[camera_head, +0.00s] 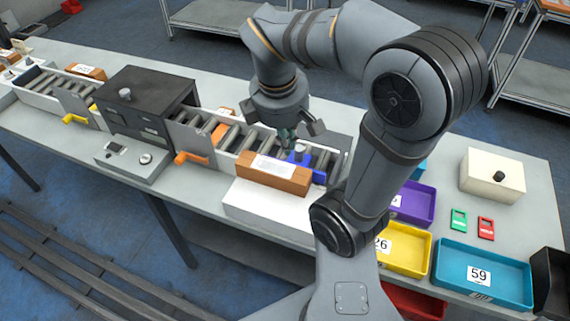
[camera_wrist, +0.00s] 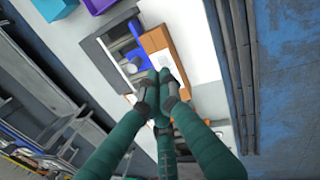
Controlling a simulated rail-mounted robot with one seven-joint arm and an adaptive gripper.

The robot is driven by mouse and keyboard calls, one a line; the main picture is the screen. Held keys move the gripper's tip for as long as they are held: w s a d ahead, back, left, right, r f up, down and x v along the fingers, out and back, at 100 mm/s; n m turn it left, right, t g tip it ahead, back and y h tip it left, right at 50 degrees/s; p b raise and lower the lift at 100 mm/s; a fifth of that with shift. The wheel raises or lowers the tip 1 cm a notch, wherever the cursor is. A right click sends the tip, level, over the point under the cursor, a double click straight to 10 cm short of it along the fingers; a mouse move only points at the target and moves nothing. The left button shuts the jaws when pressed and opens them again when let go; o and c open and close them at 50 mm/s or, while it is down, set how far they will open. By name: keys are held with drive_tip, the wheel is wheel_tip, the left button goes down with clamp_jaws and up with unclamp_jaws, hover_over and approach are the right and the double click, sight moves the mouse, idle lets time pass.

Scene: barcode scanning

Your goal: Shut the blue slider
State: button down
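The blue slider (camera_head: 303,159), with a pale round knob, sits at the right end of the roller conveyor in the head view. In the wrist view the blue slider (camera_wrist: 136,54) shows just left of and beyond my fingertips. My gripper (camera_head: 288,137) hangs over the conveyor, a little left of and behind the slider in the head view. In the wrist view its green fingers (camera_wrist: 160,82) come together at the tips, with nothing visible between them. Whether the fingertips touch the slider cannot be told.
A brown box (camera_head: 271,173) with a white label lies along the conveyor's front, close to the slider. An orange slider (camera_head: 191,158) and a dark scanner housing (camera_head: 149,98) stand to the left. A purple bin (camera_head: 417,203), yellow bin (camera_head: 405,263) and teal bin (camera_head: 482,272) stand right.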

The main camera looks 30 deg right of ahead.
drive_tip(key=s+f+n, duration=0.1)
drive_tip(key=f+n, duration=0.1)
drive_tip(key=n, duration=0.2)
drive_tip(key=n+b, duration=0.3)
drive_tip(key=n, duration=0.8)
approach(295, 164)
drive_tip(key=f, duration=0.2)
drive_tip(key=s+a+f, duration=0.1)
drive_tip(key=f, duration=0.2)
drive_tip(key=shift+s+a+f, duration=0.25)
drive_tip(key=shift+s+f, duration=0.1)
drive_tip(key=w+d, duration=0.2)
drive_tip(key=shift+w+d+f, duration=0.15)
drive_tip(key=shift+w+d, duration=0.15)
drive_tip(key=shift+d, duration=0.2)
drive_tip(key=shift+w+d+p, duration=0.1)
drive_tip(key=shift+w+p, duration=0.1)
drive_tip(key=shift+p, duration=0.15)
